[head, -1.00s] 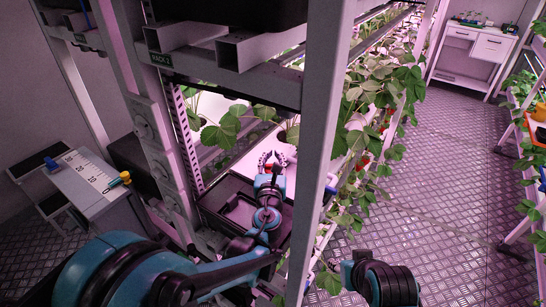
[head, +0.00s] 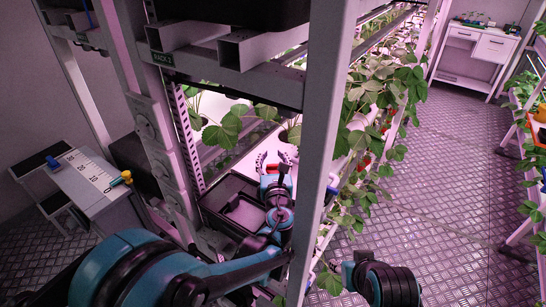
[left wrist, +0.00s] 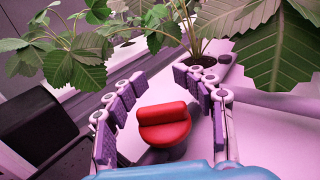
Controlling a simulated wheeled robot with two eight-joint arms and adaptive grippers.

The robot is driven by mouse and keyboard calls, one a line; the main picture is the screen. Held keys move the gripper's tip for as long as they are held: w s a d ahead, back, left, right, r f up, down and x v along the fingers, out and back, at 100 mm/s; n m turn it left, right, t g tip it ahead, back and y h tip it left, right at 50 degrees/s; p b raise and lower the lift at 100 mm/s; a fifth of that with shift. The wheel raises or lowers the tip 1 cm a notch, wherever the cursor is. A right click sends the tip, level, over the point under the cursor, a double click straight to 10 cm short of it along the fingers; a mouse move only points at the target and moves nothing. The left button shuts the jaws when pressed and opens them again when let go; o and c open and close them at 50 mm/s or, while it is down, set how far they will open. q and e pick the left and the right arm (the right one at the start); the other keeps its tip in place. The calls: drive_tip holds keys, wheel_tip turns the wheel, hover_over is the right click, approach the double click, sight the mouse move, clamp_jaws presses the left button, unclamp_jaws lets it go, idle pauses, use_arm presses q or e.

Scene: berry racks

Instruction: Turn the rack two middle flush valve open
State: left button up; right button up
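A red valve handle (left wrist: 164,124) shows in the left wrist view, standing above a pale surface on a dark base. My left gripper (left wrist: 160,100) is open, with its purple-padded fingers on either side of the handle. Gaps show between the handle and both fingers. In the head view my left gripper (head: 276,160) reaches inside the rack frame below the strawberry leaves. The rack carries a "RACK 2" label (head: 161,58). My right gripper is not in view; only part of my right arm shows at the bottom.
A dark crate (head: 214,196) lies beside my left forearm. A pale rack post (head: 320,140) stands just right of the arm. Strawberry leaves (left wrist: 75,60) hang close to the fingers. The aisle floor (head: 430,200) on the right is clear.

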use_arm(q)
wheel_tip(320, 180, up, 10)
idle(0.7)
